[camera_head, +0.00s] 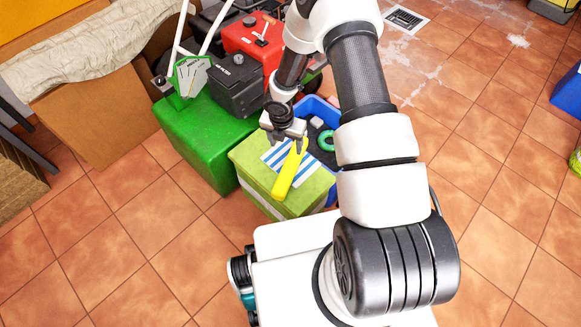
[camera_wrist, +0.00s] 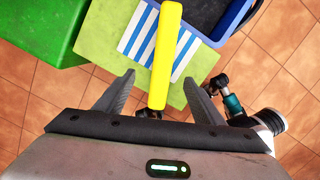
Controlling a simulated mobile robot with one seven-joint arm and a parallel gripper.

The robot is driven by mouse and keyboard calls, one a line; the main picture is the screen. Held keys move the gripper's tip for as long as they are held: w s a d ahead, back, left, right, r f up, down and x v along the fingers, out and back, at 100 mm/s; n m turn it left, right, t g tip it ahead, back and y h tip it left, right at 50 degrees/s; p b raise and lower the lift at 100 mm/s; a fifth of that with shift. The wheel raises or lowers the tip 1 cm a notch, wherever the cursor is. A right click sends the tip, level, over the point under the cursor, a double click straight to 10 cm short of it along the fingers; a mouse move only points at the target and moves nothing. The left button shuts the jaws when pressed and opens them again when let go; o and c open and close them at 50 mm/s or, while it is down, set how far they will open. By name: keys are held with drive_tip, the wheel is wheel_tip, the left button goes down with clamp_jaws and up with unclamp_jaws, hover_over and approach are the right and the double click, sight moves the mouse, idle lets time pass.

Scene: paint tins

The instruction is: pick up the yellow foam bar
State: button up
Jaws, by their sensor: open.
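The yellow foam bar (camera_head: 287,174) lies on a light green box (camera_head: 258,185), partly across a blue-and-white striped cloth (camera_head: 274,155). In the wrist view the bar (camera_wrist: 165,50) runs lengthwise away from me, and its near end lies between the jaws. My gripper (camera_head: 289,143) is over the far part of the bar in the head view. In the wrist view my gripper (camera_wrist: 160,85) is open, with one finger on each side of the bar and a visible gap on both sides. Whether the fingers are level with the bar is hard to tell.
A blue crate (camera_head: 318,104) with a green ring (camera_head: 326,140) stands beside the light green box. A darker green box (camera_head: 197,140) stands on its left. A black-and-red machine (camera_head: 250,50) is behind. Tiled floor (camera_head: 100,240) is free at the left.

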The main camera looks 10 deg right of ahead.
sight(290, 163)
drive_tip(key=f+b, duration=0.1)
drive_tip(key=f, duration=0.2)
drive_tip(key=w+f+b, duration=0.1)
drive_tip(key=f, duration=0.3)
drive_tip(key=d+f, duration=0.1)
drive_tip(key=f, duration=0.3)
drive_tip(key=shift+w+b, duration=0.15)
drive_tip(key=shift+b, duration=0.25)
drive_tip(key=f+b, duration=0.1)
drive_tip(key=f, duration=0.1)
drive_tip(key=d+f, duration=0.1)
drive_tip(key=f, duration=0.2)
drive_tip(key=shift+b, duration=0.35)
